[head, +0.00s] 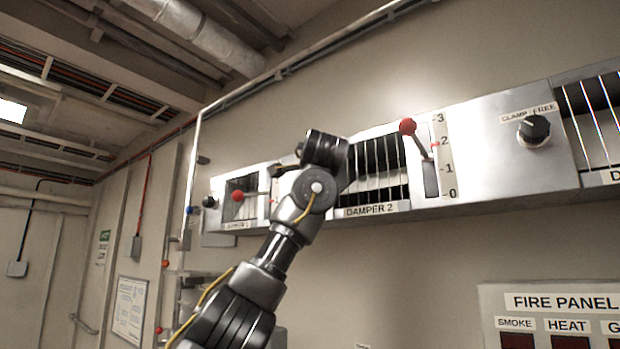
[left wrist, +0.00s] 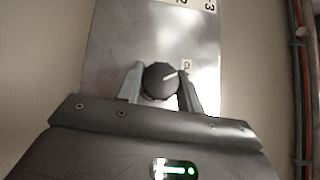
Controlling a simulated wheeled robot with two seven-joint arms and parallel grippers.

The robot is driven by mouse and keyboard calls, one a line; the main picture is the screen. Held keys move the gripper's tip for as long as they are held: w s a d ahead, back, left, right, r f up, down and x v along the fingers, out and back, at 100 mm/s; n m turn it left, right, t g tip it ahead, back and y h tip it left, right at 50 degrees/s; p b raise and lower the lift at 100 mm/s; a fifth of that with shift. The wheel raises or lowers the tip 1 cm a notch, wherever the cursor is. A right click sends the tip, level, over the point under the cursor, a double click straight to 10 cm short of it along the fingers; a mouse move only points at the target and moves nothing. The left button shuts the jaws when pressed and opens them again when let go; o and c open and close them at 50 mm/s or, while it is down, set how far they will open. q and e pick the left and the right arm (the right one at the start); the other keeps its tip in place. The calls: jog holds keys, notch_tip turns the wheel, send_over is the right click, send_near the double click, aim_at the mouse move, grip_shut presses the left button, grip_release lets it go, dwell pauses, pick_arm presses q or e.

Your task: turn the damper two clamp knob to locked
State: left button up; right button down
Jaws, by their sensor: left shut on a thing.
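The black clamp knob right of the damper 2 scale (head: 533,130) has a white pointer mark and a "CLAMP FREE" label above it. Nothing touches it. My left gripper (head: 284,170) is well to its left in the head view, at the panel between damper 1 and damper 2. My right gripper is not in view.
The damper 2 lever with a red ball (head: 408,127) stands beside its 0–3 scale (head: 443,155). The damper 1 lever has a red ball (head: 237,195). A fire panel (head: 560,302) is at lower right. The wall below damper 2 is clear.

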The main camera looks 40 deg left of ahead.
pick_arm(q)
jog(key=shift+n+g+h+p, duration=0.7)
jog(key=shift+n+p, duration=0.05)
jog(key=shift+n, duration=0.25)
jog(key=o, duration=1)
jog(key=shift+c, duration=0.2)
jog(key=b+v, duration=0.4)
jog(key=v, duration=0.6)
jog(key=shift+s+d+r, duration=0.25)
